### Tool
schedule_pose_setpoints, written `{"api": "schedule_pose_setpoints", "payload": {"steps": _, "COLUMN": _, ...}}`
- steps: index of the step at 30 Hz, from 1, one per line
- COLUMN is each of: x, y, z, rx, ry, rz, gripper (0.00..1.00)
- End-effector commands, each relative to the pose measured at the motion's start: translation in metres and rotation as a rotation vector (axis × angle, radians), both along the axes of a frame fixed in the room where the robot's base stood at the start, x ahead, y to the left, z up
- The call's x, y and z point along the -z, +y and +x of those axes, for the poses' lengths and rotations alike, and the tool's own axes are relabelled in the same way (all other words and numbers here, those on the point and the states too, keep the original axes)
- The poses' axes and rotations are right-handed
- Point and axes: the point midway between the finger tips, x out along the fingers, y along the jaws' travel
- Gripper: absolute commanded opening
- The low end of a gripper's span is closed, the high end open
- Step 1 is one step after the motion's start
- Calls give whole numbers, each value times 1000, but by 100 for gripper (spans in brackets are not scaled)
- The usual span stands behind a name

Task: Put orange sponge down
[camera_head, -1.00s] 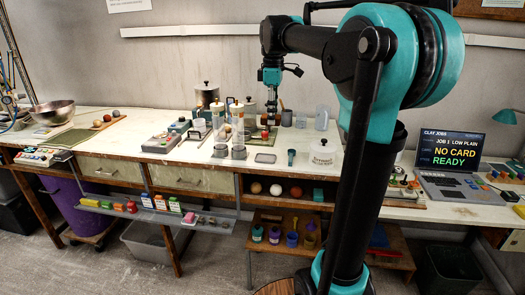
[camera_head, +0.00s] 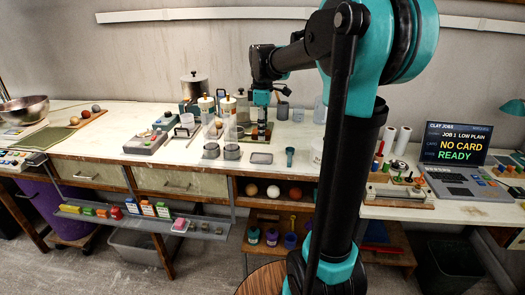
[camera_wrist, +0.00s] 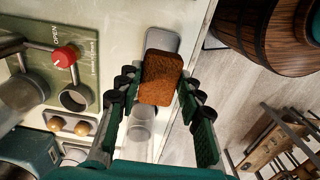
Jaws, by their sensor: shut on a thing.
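The orange sponge (camera_wrist: 161,77) is a rough orange-brown block in the wrist view. My gripper (camera_wrist: 157,88) has a finger on each side of it and is shut on it. Beyond and partly behind the sponge is a small grey tray (camera_wrist: 162,40) near the table's edge. The tray (camera_head: 261,158) also shows near the front of the table in the head view. There my gripper (camera_head: 262,130) is above and behind the tray. I cannot tell the sponge's height over the table, and I cannot make it out clearly in the head view.
A green panel (camera_wrist: 62,62) with a red knob is left of the sponge in the wrist view. A clear cup (camera_wrist: 140,122) stands close by.

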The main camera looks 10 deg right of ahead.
Motion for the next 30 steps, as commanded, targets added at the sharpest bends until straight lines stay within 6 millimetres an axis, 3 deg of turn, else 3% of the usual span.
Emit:
{"api": "schedule_pose_setpoints", "payload": {"steps": 4, "x": 31, "y": 0, "z": 0, "rx": 0, "ry": 0, "rz": 0, "gripper": 5}}
{"api": "schedule_pose_setpoints", "payload": {"steps": 18, "x": 80, "y": 0, "z": 0, "rx": 0, "ry": 0, "rz": 0, "gripper": 5}}
{"api": "schedule_pose_setpoints", "payload": {"steps": 30, "x": 87, "y": 0, "z": 0, "rx": 0, "ry": 0, "rz": 0, "gripper": 5}}
